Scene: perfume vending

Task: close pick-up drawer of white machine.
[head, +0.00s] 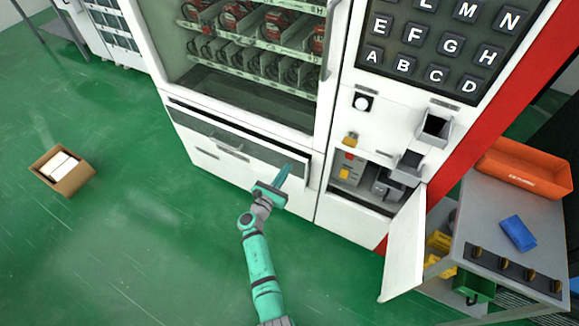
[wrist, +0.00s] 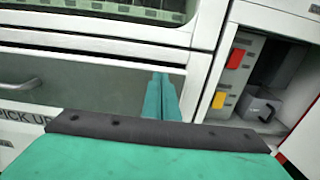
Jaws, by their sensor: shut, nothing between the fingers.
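The white machine (head: 180,60) stands in front of me. Its pick-up drawer (head: 205,130) is the wide, low panel under the display window, with a grey front and a bar handle. In the wrist view, the drawer front (wrist: 95,82) fills the left and middle, with the handle at the far left and "PICK UP" lettering below it. The drawer looks slightly proud of the frame at its right end; how far is unclear. My gripper (head: 284,174) is shut and empty at the right part of the drawer front. Its teal fingertips (wrist: 163,98) overlap the panel; contact is unclear.
Right of the drawer, a small compartment (head: 350,172) stands open, its white door (head: 403,245) swung outward. A grey cart (head: 490,210) with an orange bin (head: 525,170) stands further right. A cardboard box (head: 70,184) lies on the left floor. Green floor before the drawer is clear.

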